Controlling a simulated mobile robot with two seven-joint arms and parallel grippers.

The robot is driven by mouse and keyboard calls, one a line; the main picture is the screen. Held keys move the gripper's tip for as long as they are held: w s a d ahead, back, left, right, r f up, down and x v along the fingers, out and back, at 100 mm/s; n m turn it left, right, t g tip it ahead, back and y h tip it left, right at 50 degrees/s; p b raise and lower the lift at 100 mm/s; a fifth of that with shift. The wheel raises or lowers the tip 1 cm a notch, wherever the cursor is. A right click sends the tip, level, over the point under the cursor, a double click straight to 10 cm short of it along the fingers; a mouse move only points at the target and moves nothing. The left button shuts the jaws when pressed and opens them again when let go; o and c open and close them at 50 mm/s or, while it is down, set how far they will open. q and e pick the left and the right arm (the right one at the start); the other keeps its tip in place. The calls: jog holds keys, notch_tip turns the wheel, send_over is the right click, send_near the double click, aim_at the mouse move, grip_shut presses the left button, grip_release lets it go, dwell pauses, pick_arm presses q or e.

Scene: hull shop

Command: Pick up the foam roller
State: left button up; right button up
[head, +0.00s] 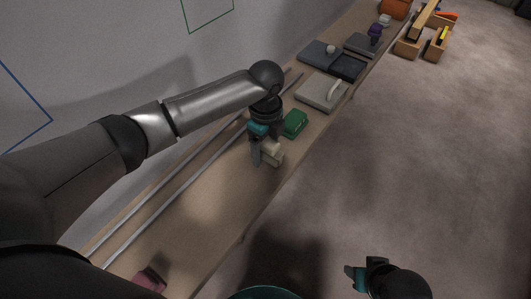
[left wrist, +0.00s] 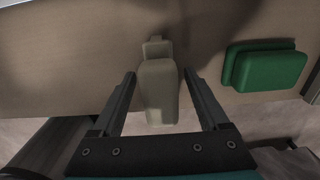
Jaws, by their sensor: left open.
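A pale beige piece (left wrist: 158,88), with a wide body and a narrower stepped end, lies on the bench; it is likely the foam roller, though its shape does not make this certain. It also shows in the head view (head: 273,157), partly hidden by my left gripper. My left gripper (head: 264,158) is open over it. In the left wrist view the two fingers (left wrist: 159,74) stand on either side of it, with a gap at each side. My right gripper (head: 358,279) is low at the bottom, away from the bench; its jaws are unclear.
A green block (head: 294,123) lies close beside the beige piece. Farther along the bench (head: 205,205) are a pale tray (head: 317,97) with a whitish handle-like piece, dark trays (head: 318,52) and a purple item (head: 375,31). Two metal rails (head: 172,178) run along the wall side.

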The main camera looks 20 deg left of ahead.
pick_arm(q)
grip_shut()
dwell(0.8)
